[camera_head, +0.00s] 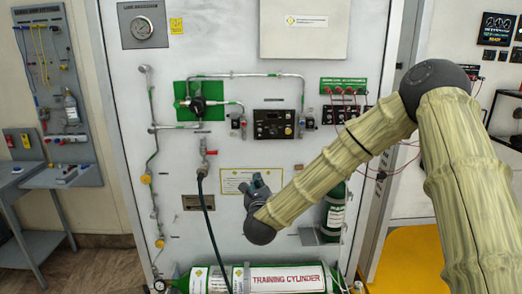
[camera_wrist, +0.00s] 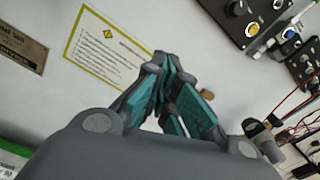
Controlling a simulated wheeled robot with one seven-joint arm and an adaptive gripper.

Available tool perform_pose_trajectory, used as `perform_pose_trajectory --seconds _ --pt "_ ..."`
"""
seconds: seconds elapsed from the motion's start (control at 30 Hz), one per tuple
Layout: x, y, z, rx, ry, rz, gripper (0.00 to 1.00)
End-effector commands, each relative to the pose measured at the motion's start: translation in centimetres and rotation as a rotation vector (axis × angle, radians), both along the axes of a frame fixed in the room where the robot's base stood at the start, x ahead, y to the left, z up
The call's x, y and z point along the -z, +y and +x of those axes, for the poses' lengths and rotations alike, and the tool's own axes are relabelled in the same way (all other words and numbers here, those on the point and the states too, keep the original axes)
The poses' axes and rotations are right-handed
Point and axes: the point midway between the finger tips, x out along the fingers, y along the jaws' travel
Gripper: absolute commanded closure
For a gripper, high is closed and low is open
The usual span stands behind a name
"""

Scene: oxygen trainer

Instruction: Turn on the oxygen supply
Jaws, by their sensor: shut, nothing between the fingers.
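The oxygen trainer panel (camera_head: 235,50) is a white board with pipes and fittings. A round dark valve or regulator (camera_head: 198,105) sits on a green plate at its upper left. Below it a red-handled valve (camera_head: 206,152) has a dark hose hanging from it. A black control box (camera_head: 274,124) with knobs is right of centre; it also shows at the top right of the wrist view (camera_wrist: 243,14). A green cylinder (camera_head: 285,279) marked TRAINING CYLINDER lies at the bottom. My gripper (camera_head: 257,180) is shut and empty, in front of the yellow-bordered notice; its fingers (camera_wrist: 160,60) converge in the wrist view.
A pressure gauge (camera_head: 142,28) is at the upper left. A smaller green cylinder (camera_head: 334,212) stands behind my forearm. Red cables (camera_head: 348,92) hang from a green-topped box at right. A tool board (camera_head: 58,85) and grey bench (camera_head: 55,178) are at far left.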

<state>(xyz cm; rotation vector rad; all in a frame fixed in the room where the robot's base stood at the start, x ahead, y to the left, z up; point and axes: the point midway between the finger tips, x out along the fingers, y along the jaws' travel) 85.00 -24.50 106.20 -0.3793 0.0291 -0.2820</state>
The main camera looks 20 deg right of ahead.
Motion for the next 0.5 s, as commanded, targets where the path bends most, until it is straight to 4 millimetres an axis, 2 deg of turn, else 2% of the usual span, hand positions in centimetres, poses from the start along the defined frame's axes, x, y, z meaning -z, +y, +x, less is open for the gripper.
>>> perform_pose_trajectory --seconds 0.03,0.1,0.17,0.33,0.5 --pt "-1.7 -0.5 0.4 0.018 -0.045 0.053 1.0" --pt "-3.5 -1.1 0.7 0.037 -0.093 0.109 1.0" --pt "-4.3 -1.4 0.9 0.046 -0.118 0.141 1.0" --pt "-5.3 -1.9 1.7 0.053 -0.142 0.169 1.0" --pt "-5.7 -2.6 3.8 0.053 -0.142 0.165 1.0"
